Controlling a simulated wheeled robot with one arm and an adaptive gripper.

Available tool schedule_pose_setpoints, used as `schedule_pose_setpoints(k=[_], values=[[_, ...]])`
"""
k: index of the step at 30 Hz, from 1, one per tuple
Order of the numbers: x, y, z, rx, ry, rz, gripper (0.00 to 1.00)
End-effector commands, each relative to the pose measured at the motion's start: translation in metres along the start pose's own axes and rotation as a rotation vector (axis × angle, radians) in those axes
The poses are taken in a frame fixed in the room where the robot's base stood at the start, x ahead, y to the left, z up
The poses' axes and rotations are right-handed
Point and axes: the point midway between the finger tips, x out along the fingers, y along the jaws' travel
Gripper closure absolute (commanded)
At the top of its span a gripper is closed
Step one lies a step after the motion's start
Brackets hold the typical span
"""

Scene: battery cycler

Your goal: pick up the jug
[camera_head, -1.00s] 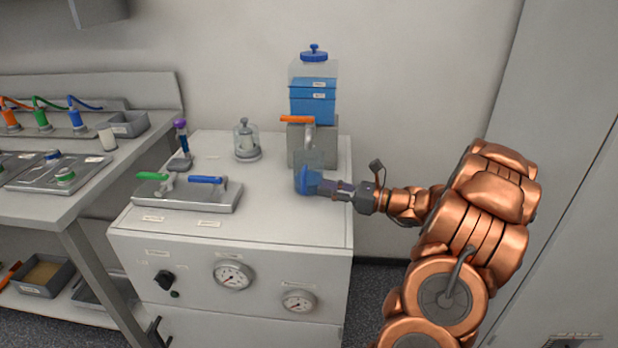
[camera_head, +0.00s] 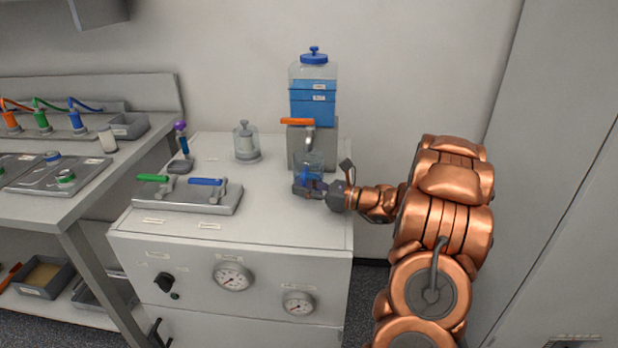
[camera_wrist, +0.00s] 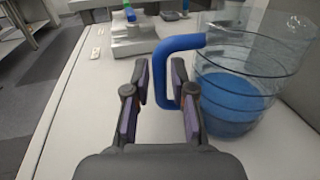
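The jug (camera_head: 309,160) is a clear, round vessel with a blue handle and blue in its lower part. It stands on the white cabinet top in front of the blue tank's tap. In the wrist view the jug (camera_wrist: 255,70) is at the right, upright, with its handle (camera_wrist: 175,45) towards me. My gripper (camera_wrist: 161,82) is open, with one finger on each side of the handle's upright bar. I cannot tell whether the fingers touch it. In the head view my gripper (camera_head: 309,188) is at the jug's front and hides its lower part.
The tank (camera_head: 313,103) with an orange tap lever (camera_head: 297,121) stands right behind the jug. A metal plate with green and blue levers (camera_head: 190,196) lies to the left. A glass bell jar (camera_head: 246,143) stands further back. The cabinet's front right top is clear.

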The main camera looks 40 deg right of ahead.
Motion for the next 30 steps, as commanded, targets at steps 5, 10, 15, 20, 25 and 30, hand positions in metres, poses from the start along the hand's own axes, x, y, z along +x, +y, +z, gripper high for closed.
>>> schedule_pose_setpoints(k=[5,10,15,20,25,30], values=[[-0.0002,0.0000,0.0001,0.000,0.000,0.000,0.97],[-0.0003,0.0001,0.0000,0.000,0.000,0.000,1.00],[-0.0003,0.0001,0.0000,0.000,0.000,0.000,1.00],[-0.0004,-0.0001,0.0002,0.000,0.000,0.000,1.00],[-0.0004,0.0000,0.0002,0.000,0.000,0.000,1.00],[-0.0002,0.0001,0.0009,0.000,-0.001,0.000,1.00]])
